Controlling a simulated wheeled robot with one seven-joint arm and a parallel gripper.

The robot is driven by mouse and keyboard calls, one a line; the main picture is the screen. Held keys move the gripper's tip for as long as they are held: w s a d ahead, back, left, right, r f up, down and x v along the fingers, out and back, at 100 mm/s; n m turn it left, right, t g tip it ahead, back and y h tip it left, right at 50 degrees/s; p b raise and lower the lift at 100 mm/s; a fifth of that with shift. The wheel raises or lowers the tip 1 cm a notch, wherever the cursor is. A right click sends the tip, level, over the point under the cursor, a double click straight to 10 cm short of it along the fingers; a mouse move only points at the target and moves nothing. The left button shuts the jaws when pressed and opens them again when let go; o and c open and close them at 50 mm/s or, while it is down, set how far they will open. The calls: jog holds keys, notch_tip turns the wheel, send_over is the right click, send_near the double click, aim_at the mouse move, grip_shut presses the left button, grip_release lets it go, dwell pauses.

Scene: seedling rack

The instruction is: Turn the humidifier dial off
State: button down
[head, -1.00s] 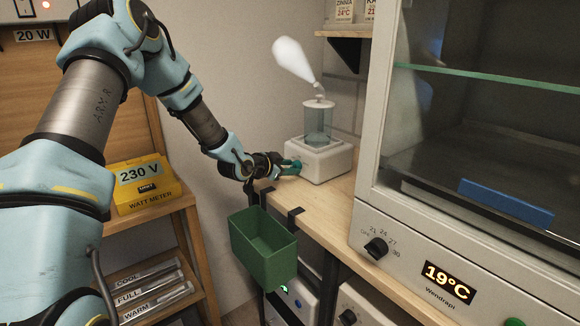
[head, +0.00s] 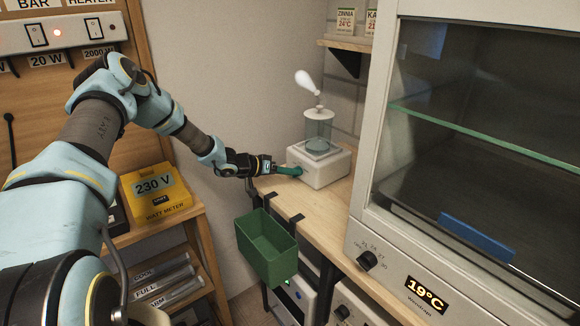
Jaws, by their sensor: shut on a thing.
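The humidifier (head: 322,170) is a white box with a clear water tank (head: 318,132) on top, standing on the wooden bench. A small puff of white mist (head: 308,82) rises from its nozzle. My gripper (head: 292,171) reaches in from the left, its teal fingers at the left front face of the humidifier's base. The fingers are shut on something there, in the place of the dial. The dial itself is hidden by the fingers, so its setting cannot be read.
A green bin (head: 266,247) hangs from the front edge of the bench (head: 305,216), below my gripper. A glass-fronted cabinet (head: 376,195) reading 19°C stands at the right. A yellow watt meter (head: 157,194) is on the left shelf.

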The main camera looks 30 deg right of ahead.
jog(key=n+b, duration=0.1)
jog(key=n+g, duration=0.1)
jog(key=g+h+b, duration=0.1)
jog(key=shift+w+f+n+b, duration=0.25)
jog(key=shift+n+b, duration=0.1)
jog(key=shift+n, duration=0.05)
jog(key=shift+w+n+g+h+b, duration=0.1)
jog(key=shift+n+g+h+b, duration=0.6)
jog(key=shift+n+b, duration=0.7)
jog(key=shift+r, duration=0.1)
jog(key=shift+c, duration=2.4)
grip_release()
jog(key=shift+a, duration=0.1)
jog(key=b+v, duration=0.3)
jog(key=v, duration=0.4)
jog(key=shift+a, duration=0.2)
